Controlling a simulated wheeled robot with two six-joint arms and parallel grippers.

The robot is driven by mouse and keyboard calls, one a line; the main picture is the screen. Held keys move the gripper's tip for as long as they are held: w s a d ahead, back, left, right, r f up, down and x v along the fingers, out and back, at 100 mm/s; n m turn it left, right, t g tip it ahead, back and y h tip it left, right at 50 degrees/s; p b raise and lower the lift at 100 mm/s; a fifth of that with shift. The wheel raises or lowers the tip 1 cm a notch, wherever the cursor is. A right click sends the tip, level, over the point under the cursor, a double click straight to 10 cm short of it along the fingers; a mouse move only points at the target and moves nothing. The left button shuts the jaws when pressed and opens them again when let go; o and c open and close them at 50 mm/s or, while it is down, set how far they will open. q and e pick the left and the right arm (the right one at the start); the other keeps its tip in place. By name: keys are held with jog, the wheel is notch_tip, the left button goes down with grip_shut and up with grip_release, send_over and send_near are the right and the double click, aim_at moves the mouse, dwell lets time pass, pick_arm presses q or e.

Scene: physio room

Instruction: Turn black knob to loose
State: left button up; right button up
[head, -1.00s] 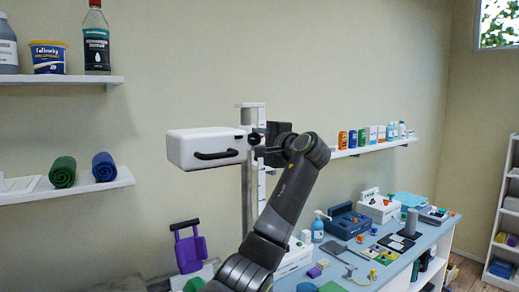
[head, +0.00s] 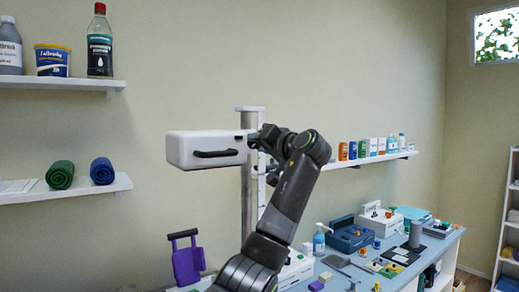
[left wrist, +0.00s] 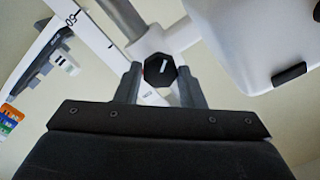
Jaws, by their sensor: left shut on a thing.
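The black knob (left wrist: 160,70) shows in the left wrist view as a dark, many-sided cap with a short white mark on its face. It sits on a pale fitting beside the white box-shaped head (left wrist: 250,35). My left gripper (left wrist: 160,88) has one finger on each side of the knob and is shut on it. In the head view the white head (head: 206,149), with a black handle, is on the grey post (head: 249,200). My left gripper (head: 257,139) is at its right end and largely hides the knob there. My right gripper is in neither view.
A blue-topped table (head: 328,271) with several boxes, bottles and small parts stands at the lower right. Wall shelves hold bottles on the right (head: 372,160) and rolled towels on the left (head: 95,190). A purple piece (head: 187,262) stands below the white head.

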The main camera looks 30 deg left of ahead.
pick_arm(q)
jog(key=n+b, duration=0.1)
jog(key=n, duration=0.3)
jog(key=shift+n, duration=0.4)
dwell(0.4)
jog(key=o, duration=1)
